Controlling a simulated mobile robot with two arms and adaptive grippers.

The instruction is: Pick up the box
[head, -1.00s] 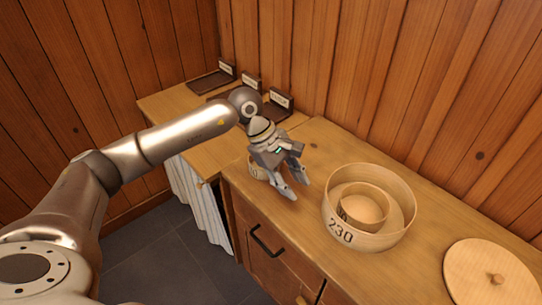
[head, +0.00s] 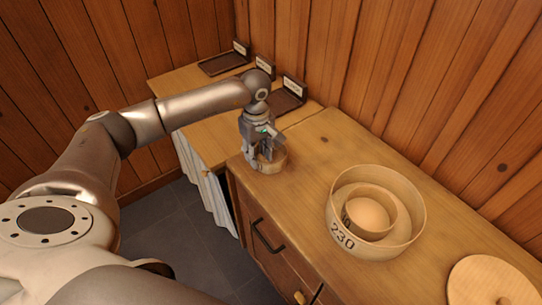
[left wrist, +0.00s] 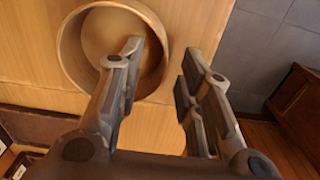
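A small round, open wooden box (head: 272,165) stands on the counter near its left end, partly hidden by my left gripper (head: 266,155). The gripper points down at it from above. In the left wrist view, the box (left wrist: 75,62) appears as a round pale tub with a thin wall. My left gripper (left wrist: 165,75) is open there, its fingers well apart. One finger overlaps the inside of the box, and the other lies outside its wall. Contact cannot be told. My right gripper is not in view.
A large round box marked 230 (head: 343,242) stands to the right with a smaller box (head: 391,199) inside it. A round lid (head: 485,285) lies further right. Labelled dark trays (head: 224,63) line the back of the lower table.

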